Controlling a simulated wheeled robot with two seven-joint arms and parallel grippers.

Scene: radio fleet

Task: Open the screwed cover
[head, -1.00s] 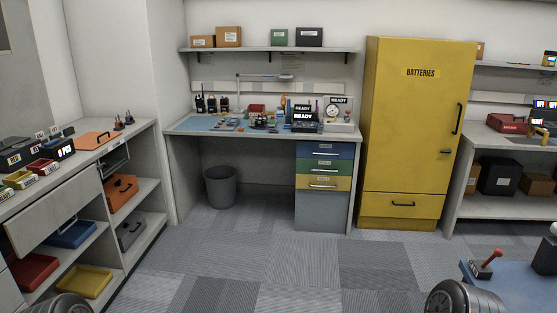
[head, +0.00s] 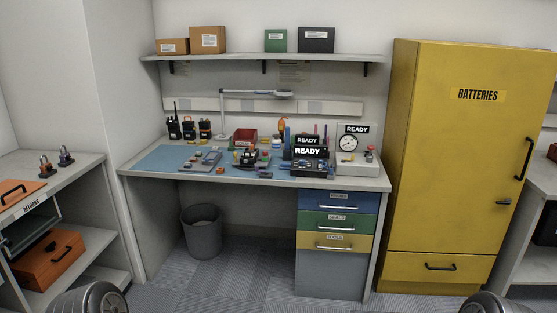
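The workbench (head: 345,178) stands ahead with a blue mat (head: 155,160) and many small parts on top. A grey flat piece (head: 187,166) with small bits lies on the mat, and a dark device (head: 249,158) with a red part sits right of it. Several dark handheld radios (head: 189,129) stand upright at the back left. I cannot tell which item bears the screwed cover; screws are too small to see. Only dark rounded parts of my arms show at the bottom corners. Neither gripper is in view.
Boxes reading READY (head: 308,152) and a dial gauge (head: 347,142) stand on the bench's right. A yellow batteries cabinet (head: 450,150) is to the right, a shelf unit (head: 75,172) to the left. A grey bin (head: 202,238) stands under the bench. Floor before it is clear.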

